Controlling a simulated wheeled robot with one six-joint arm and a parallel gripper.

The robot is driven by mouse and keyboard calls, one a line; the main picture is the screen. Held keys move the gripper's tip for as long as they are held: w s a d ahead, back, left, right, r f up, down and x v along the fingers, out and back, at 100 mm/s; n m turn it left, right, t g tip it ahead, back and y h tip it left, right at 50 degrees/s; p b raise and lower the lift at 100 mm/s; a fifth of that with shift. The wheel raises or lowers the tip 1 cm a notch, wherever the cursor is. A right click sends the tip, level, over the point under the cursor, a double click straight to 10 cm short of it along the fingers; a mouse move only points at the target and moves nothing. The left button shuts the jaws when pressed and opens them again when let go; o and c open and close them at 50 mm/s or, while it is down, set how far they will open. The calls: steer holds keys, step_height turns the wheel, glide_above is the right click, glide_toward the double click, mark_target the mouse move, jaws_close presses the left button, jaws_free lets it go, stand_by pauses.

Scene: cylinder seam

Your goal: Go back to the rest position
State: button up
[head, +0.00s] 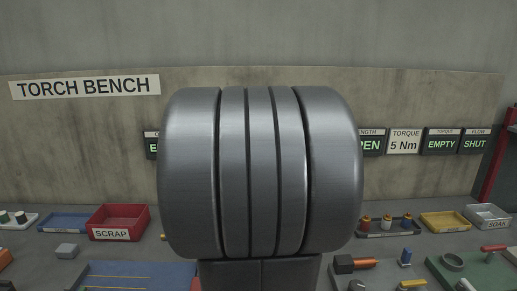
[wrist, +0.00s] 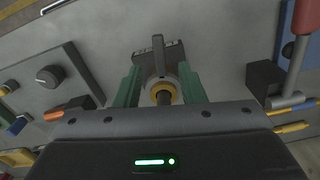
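My gripper (wrist: 162,76) shows in the wrist view, with a dark body and two green fingers set well apart. Between the fingers a grey round fitting (wrist: 158,82) with a brass-coloured collar and a dark upright lever is seen. The fingers look apart from it on both sides. How far below the fingertips it lies is hard to judge.
In the head view, the bench has a red scrap bin (head: 118,222) and blue tray (head: 65,223) at left, and a yellow tray (head: 445,221) and soak tray (head: 488,216) at right. In the wrist view, a knob panel (wrist: 48,80) is left and a dark block (wrist: 265,80) right.

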step_height(320, 180, down, 6)
steer(key=shift+r, duration=0.1)
steer(key=shift+d+r, duration=0.1)
stand_by(0.3)
step_height(320, 180, up, 14)
step_height(320, 180, down, 14)
steer(key=shift+r, duration=0.2)
steer(key=shift+f, duration=0.3)
steer(key=shift+d+r+n, duration=0.1)
steer(key=shift+d+n, duration=0.4)
steer(key=shift+n, duration=0.4)
steer(key=shift+s, duration=0.1)
